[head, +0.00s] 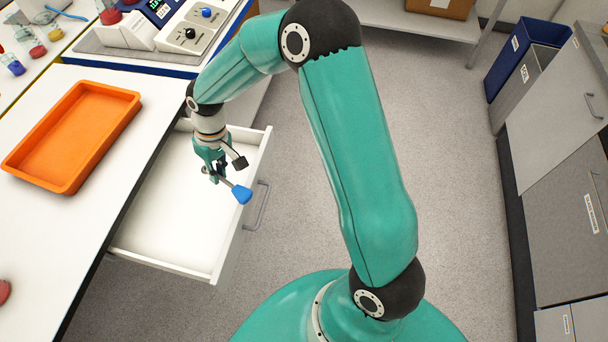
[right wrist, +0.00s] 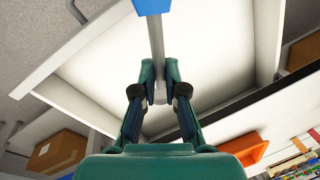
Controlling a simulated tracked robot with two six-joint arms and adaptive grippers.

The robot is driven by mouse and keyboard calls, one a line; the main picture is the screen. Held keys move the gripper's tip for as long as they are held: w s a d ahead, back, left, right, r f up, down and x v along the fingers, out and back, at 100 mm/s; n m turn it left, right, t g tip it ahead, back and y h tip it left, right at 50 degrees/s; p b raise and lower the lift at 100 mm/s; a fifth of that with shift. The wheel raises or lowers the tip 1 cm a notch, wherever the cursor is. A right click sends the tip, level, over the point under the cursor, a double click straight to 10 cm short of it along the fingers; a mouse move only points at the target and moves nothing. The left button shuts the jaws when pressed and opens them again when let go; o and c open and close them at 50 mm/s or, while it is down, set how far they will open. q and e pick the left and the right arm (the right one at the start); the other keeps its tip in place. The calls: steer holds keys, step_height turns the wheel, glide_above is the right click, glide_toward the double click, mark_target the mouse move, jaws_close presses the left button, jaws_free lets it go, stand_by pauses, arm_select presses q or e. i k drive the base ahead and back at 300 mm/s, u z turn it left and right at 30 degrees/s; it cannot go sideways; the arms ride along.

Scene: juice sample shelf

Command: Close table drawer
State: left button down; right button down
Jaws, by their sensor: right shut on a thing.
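The white table drawer (head: 165,220) is pulled out from under the white table, and it looks empty inside. Its grey bar handle (head: 259,207) is on the front panel, to the right in the head view. My right gripper (head: 214,176) is over the drawer, shut on a grey-shafted tool with a blue end (head: 242,194). The blue end points towards the drawer's front panel. In the right wrist view the grey shaft (right wrist: 156,40) sits between the fingers, with the drawer (right wrist: 95,65) behind it. My left gripper is not in view.
An orange tray (head: 75,135) lies on the white tabletop (head: 60,235). Lab devices (head: 190,35) stand at the back left. Blue and grey bins (head: 520,60) and grey cabinets (head: 565,150) line the right. The floor right of the drawer is clear apart from my arm and base.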

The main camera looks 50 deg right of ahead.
mark_target(180, 222)
steer(key=z, duration=0.4)
steer(key=k, duration=0.85)
steer(key=z, duration=0.75)
steer(key=i, duration=1.1)
steer(key=z, duration=0.55)
